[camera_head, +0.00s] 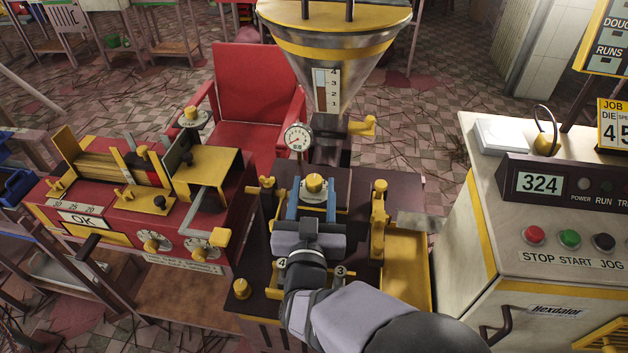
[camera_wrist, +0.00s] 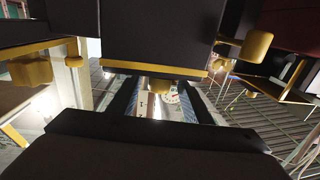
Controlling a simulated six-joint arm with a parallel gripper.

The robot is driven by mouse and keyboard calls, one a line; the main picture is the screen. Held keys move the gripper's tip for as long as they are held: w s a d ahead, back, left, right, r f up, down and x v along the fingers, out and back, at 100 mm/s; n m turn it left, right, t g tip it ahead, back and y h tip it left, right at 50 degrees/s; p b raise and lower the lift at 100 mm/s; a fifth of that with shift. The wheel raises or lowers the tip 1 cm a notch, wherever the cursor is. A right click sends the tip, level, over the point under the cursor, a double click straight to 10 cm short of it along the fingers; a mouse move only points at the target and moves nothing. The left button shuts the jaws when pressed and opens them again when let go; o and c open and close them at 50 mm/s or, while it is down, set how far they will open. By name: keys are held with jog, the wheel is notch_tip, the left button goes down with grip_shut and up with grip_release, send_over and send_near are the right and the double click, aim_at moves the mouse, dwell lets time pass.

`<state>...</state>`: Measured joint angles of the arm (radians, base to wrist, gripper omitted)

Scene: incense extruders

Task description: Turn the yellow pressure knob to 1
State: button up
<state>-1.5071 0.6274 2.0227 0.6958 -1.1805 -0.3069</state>
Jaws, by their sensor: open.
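A yellow knob (camera_head: 314,184) stands on a round pale dial plate (camera_head: 317,197) on the dark central machine. The plate's marks are too small to read, so I cannot tell the setting. My gripper (camera_head: 313,191) is open, with its blue-sided fingers to the left and right of this knob. In the wrist view, a yellow knob (camera_wrist: 159,86) shows between the fingertips, its upper part cut off by a dark block. I see no clear contact with the fingers. No label confirms that this is the pressure knob.
A round gauge (camera_head: 297,137) and a yellow valve handle (camera_head: 362,127) stand behind my gripper, under the metal hopper (camera_head: 335,45). A yellow post (camera_head: 379,215) rises close on the right. A red machine (camera_head: 120,205) with other yellow knobs is left; a control console (camera_head: 560,220) is right.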

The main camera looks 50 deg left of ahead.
jog(key=shift+x, duration=1)
jog(key=c, duration=1.1)
jog(key=shift+o, duration=0.2)
jog(key=shift+g, duration=0.3)
jog(key=shift+w+n+g+y+b, duration=0.1)
jog(key=shift+n+g+y+b, duration=0.85)
jog(key=shift+b, duration=0.25)
jog(key=shift+r+n+g+y+b, duration=0.1)
jog(key=shift+n+g+y+b, duration=0.75)
jog(key=shift+n+g+b, duration=0.75)
jog(key=shift+g+p, duration=0.3)
jog(key=shift+g, duration=0.15)
